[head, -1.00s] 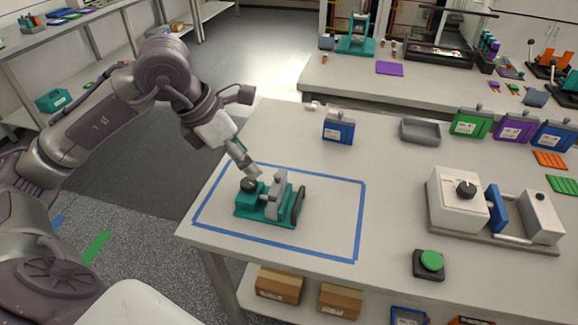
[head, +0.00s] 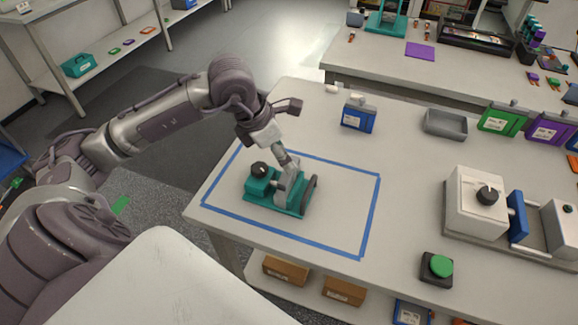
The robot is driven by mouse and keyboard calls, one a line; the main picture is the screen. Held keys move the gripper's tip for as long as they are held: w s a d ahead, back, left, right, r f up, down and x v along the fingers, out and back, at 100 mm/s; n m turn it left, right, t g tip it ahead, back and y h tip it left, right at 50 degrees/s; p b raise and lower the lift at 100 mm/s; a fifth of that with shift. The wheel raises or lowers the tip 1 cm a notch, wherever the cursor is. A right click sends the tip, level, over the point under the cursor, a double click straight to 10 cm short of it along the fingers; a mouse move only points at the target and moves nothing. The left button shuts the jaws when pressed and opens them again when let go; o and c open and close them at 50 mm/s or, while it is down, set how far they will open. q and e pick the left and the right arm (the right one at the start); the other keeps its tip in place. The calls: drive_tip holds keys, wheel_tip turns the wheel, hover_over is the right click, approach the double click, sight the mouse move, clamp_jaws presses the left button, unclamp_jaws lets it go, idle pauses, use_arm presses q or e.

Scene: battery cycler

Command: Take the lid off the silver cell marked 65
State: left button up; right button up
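My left gripper (head: 288,160) comes down from the upper left over the teal device (head: 262,197), which sits inside a blue tape outline on the table. Its fingertips are at or just above the upright grey part (head: 292,187) in the middle of the device. I cannot tell whether they touch it or whether the fingers are open or shut. The device has a dark round knob (head: 260,170) on its left and a dark wheel (head: 309,195) on its right. No silver cell or lid marked 65 can be made out. My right gripper is not in view.
A blue box (head: 358,115) and an empty grey tray (head: 445,124) stand at the back. A green box (head: 502,118) is farther right. A white machine (head: 476,203) and a green button (head: 441,266) are on the right. The table between tape and machine is clear.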

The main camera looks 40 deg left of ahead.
use_arm(q)
drive_tip(key=p+x, duration=0.1)
drive_tip(key=x, duration=0.3)
drive_tip(key=shift+d+f, duration=0.15)
drive_tip(key=shift+f, duration=0.05)
drive_tip(key=shift+s, duration=0.15)
drive_tip(key=c, duration=0.7)
